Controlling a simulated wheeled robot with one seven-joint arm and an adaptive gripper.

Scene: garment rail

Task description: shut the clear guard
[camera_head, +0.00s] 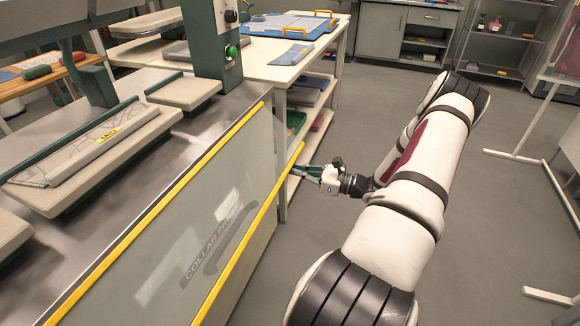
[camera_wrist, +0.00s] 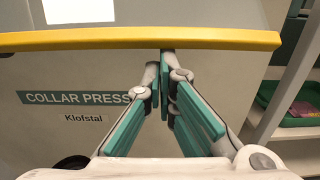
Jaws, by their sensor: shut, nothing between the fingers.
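The clear guard (camera_head: 165,245) is a see-through panel with yellow edging, angled down along the front of the collar press. Its outer yellow edge (camera_head: 255,215) stands out from the press body, so the guard is open. The same yellow edge (camera_wrist: 80,40) crosses the top of the wrist view. My gripper (camera_head: 294,171) is beside the guard's far end, just outside that edge. In the wrist view my gripper (camera_wrist: 163,58) has its fingertips together and empty, at the lower side of the yellow edge. I cannot tell if they touch it.
The press top carries pale padded boards (camera_head: 90,150) and a green column (camera_head: 212,45) with a green button. A white table (camera_head: 275,62) with blue trays stands behind. A green bin (camera_wrist: 290,105) sits on a shelf at right.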

